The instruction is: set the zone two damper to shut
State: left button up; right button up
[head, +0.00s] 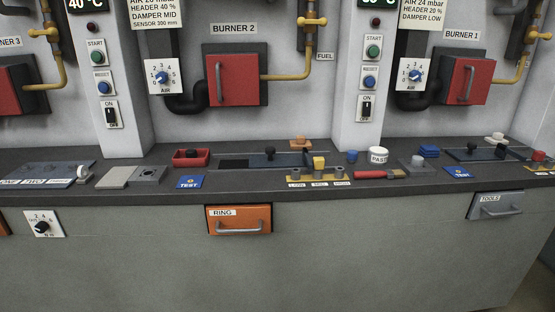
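The burner 2 station is in the middle of the head view, with a red door (233,80) and a sign reading BURNER 2. On the counter below it lies a dark flat slide plate (290,159) with a black knob (270,152), which looks like the zone two damper. The knob stands near the middle of the plate, and a darker slot (234,163) shows at its left. Neither of my grippers is in view.
In front of the plate stands a yellow rack (320,177) marked LOW and MID, its third label hard to read. A red tray (191,158), a white PASTE jar (378,155) and a red-handled tool (377,174) lie nearby. An orange RING drawer (239,219) is below.

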aim_at(269, 160)
jog(key=u, duration=0.65)
jog(key=i, duration=0.85)
jog(key=u, duration=0.1)
